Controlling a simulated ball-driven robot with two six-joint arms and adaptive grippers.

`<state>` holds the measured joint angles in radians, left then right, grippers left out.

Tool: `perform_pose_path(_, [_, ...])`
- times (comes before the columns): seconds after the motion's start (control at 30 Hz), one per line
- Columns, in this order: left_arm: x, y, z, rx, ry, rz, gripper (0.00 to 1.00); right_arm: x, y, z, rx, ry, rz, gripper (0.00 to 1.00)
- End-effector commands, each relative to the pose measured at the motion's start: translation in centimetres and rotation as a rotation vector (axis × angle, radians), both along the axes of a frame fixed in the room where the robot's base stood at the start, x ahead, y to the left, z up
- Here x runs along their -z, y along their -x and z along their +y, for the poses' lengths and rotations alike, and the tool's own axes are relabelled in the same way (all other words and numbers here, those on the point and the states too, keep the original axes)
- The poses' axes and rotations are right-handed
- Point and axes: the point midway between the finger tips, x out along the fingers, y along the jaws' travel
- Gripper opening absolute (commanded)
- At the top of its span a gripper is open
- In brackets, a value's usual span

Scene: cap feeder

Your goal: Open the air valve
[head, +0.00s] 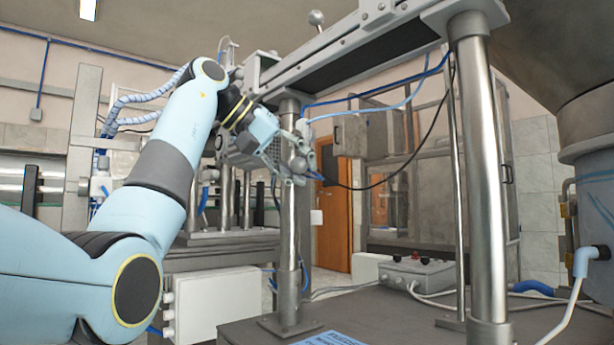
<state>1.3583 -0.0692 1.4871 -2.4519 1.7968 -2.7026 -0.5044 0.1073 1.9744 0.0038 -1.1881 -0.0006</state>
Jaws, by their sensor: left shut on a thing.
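The air valve (301,166) is a small grey fitting on the upper part of the left steel post, with a blue hose end beside it. My left gripper (297,173) reaches it from the left and is shut on it. The fingers cover much of the valve, so the position of its handle cannot be made out. My right gripper is out of view.
A steel post (482,180) stands at the right, and a conveyor beam (350,55) runs overhead. A control box (417,272) with buttons sits on the machine table (395,318). Thin blue and black hoses hang right of the valve.

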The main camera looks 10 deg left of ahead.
Motion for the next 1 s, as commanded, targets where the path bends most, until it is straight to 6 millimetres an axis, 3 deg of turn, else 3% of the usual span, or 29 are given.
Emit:
perform_pose_path(0.4, [-0.2, -0.8, 1.1, -0.004, -0.141, -0.144, 0.0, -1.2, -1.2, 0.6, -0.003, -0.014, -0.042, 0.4])
perform_pose_path(0.97, [-0.4, -1.0, 1.2, -0.006, -0.161, -0.169, 0.0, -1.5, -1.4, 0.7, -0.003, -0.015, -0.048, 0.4])
perform_pose_path(1.0, [-0.4, -1.0, 1.2, -0.006, -0.161, -0.169, 0.24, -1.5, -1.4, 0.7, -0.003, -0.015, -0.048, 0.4])
